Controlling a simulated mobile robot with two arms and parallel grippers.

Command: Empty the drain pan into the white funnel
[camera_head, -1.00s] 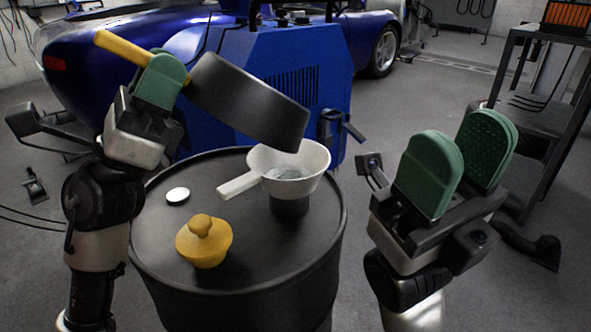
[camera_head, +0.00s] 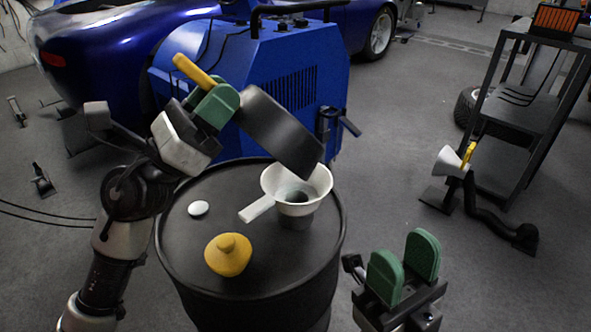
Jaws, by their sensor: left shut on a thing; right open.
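The black drain pan (camera_head: 277,131) is tilted steeply, its lower rim above and beside the white funnel. Its yellow handle (camera_head: 192,70) sticks up to the upper left. My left gripper (camera_head: 214,105) is shut on the handle. The white funnel (camera_head: 297,184) stands upright on top of the black drum (camera_head: 188,241), its own handle pointing lower left. A dark opening shows inside its bowl. The inside of the pan faces away and is hidden. My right gripper (camera_head: 404,266) is open and empty, to the right of the drum.
A yellow knobbed plug (camera_head: 228,255) and a small white disc (camera_head: 198,208) lie on the drum top. A blue machine (camera_head: 290,70) stands behind the drum. A dark shelf rack (camera_head: 525,110) stands at right.

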